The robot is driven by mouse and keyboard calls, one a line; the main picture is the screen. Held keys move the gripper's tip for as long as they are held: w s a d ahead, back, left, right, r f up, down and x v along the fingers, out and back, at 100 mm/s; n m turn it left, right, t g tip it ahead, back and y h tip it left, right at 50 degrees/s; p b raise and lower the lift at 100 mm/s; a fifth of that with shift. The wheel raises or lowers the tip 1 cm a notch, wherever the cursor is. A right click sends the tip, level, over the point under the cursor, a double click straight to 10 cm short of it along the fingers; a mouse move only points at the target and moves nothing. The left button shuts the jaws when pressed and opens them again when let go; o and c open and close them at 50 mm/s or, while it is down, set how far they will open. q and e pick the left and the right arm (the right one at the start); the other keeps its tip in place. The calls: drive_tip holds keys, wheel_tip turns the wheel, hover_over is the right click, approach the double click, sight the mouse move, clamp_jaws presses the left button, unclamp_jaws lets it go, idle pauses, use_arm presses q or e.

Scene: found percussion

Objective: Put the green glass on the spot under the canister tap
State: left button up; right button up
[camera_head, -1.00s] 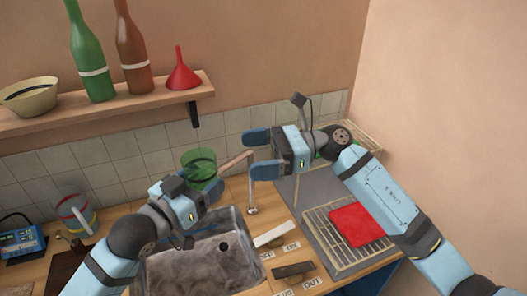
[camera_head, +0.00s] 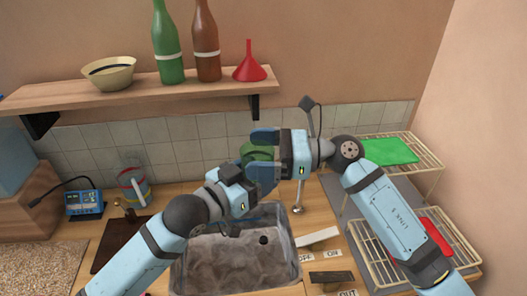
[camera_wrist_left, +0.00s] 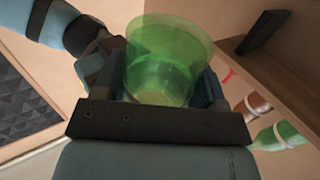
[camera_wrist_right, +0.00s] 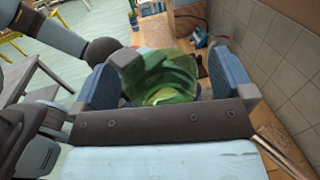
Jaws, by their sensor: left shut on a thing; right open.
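The green glass (camera_head: 257,153) is see-through and held in the air above the back of the sink. My left gripper (camera_wrist_left: 167,82) is shut on the glass, one finger on each side in the left wrist view. My right gripper (camera_wrist_right: 165,78) is open, and its two blue fingers stand on either side of the glass. I cannot tell whether they touch it. In the head view the right gripper (camera_head: 263,158) partly hides the glass. A blue container (camera_head: 10,158) on a wooden block, cut off at the left edge, may be the canister; no tap or spot shows.
A sink (camera_head: 235,262) lies below my grippers. A wall shelf (camera_head: 135,93) with bottles, a bowl and a red funnel hangs behind. A wire rack (camera_head: 375,250) stands right. A striped jug (camera_head: 133,187) and a blue device (camera_head: 84,202) stand left on the counter.

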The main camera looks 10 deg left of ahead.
drive_tip(key=c, duration=1.1)
use_arm(q)
drive_tip(key=o, duration=1.2)
